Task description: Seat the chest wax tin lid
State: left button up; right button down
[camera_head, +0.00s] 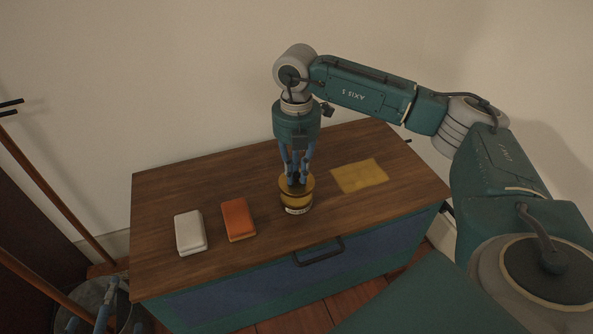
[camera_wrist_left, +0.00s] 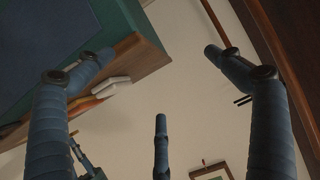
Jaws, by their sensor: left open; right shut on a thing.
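The wax tin (camera_head: 298,209), amber with a pale label, stands upright on the wooden top of the chest (camera_head: 160,275), near its front edge. My right gripper (camera_head: 299,181) points straight down over it, shut on the gold lid (camera_head: 284,184). The lid is at the tin's mouth; I cannot tell whether it is fully down or slightly above, and the fingers hide part of it. My left gripper (camera_head: 104,312) is low at the left front, off the chest. In the left wrist view its fingers (camera_wrist_left: 160,75) are spread open and empty.
A white block (camera_head: 190,232) and an orange block (camera_head: 238,219) lie left of the tin. A yellow cloth (camera_head: 359,176) lies flat to its right. The chest's front has a dark handle (camera_head: 319,251). A round bin (camera_head: 97,297) and wooden poles (camera_head: 50,192) stand at the left.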

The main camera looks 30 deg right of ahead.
aim_at(296, 180)
jog(key=shift+f+b, duration=0.45)
jog(key=shift+f, duration=0.35)
jog(key=shift+f+b, duration=0.35)
jog(key=shift+b, duration=0.15)
pick_arm(q)
jog(key=w+d+r+t+h, duration=0.1)
jog(key=r+t, duration=0.2)
jog(key=r, duration=0.3)
jog(key=w+d+r+t+h, duration=0.1)
jog(key=w+r+t, duration=0.1)
jog(key=r, duration=0.5)
jog(key=shift+w+d+r+t+b, duration=0.25)
jog(key=shift+w+d+t+b, duration=0.05)
jog(key=shift+t, duration=0.5)
pick_arm(e)
jog(key=shift+f, duration=0.75)
pick_arm(q)
jog(key=shift+f, duration=0.1)
jog(key=shift+f, duration=0.25)
jog(key=shift+f+g, duration=0.15)
jog(key=shift+g, duration=0.15)
jog(key=shift+f, duration=0.3)
